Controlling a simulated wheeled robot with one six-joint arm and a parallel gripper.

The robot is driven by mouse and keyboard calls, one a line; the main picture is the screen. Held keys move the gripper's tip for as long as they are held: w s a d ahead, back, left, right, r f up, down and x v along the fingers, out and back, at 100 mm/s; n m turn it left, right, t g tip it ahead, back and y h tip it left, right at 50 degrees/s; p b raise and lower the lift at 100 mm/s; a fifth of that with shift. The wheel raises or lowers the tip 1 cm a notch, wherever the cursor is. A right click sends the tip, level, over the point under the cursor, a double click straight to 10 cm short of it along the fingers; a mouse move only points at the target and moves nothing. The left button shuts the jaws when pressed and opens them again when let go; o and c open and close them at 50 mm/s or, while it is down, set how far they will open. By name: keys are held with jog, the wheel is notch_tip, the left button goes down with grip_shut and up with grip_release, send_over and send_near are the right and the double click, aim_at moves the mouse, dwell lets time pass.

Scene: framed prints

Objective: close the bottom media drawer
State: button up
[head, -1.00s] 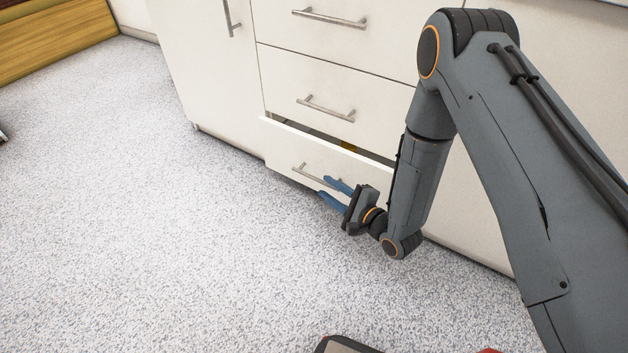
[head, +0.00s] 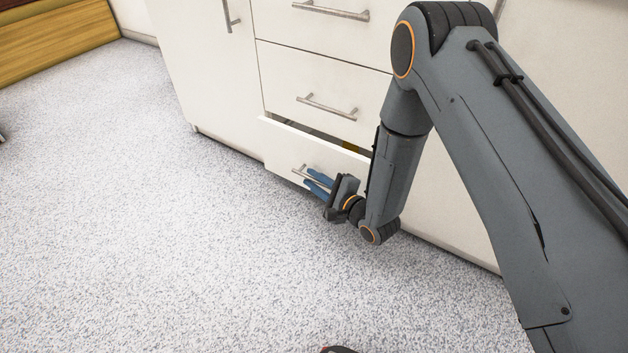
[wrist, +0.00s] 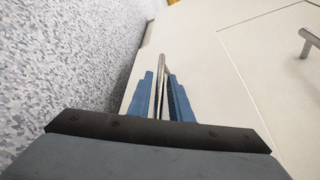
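The bottom drawer (head: 285,150) of the white cabinet stands partly open, with a dark gap above its front. Its metal bar handle (head: 300,172) is partly hidden by my gripper in the head view. My gripper (head: 316,183) has blue fingers and is at the drawer front, around the right part of the handle. In the wrist view the handle (wrist: 162,66) runs between the two fingers (wrist: 160,85). A narrow gap shows beside the bar, so the fingers look open; contact is unclear.
Two closed drawers with bar handles sit above: the middle one (head: 285,75) and the top one (head: 275,20). A closed cabinet door (head: 195,70) is at left. The speckled floor (head: 150,220) in front is clear. A wooden piece (head: 60,45) stands far left.

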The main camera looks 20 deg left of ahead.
aim_at(328, 174)
grip_shut()
jog(key=shift+w+d, duration=0.15)
jog(key=shift+w, duration=1)
jog(key=shift+w+d, duration=0.15)
jog(key=shift+w, duration=0.95)
jog(key=shift+o, duration=1.8)
grip_release()
jog(key=shift+w, duration=0.1)
jog(key=shift+d, duration=0.15)
jog(key=p+v, duration=0.3)
jog(key=v, duration=0.4)
jog(key=shift+s+d+r+p, duration=0.1)
jog(key=shift+s+d+p, duration=0.2)
jog(key=shift+p, duration=0.1)
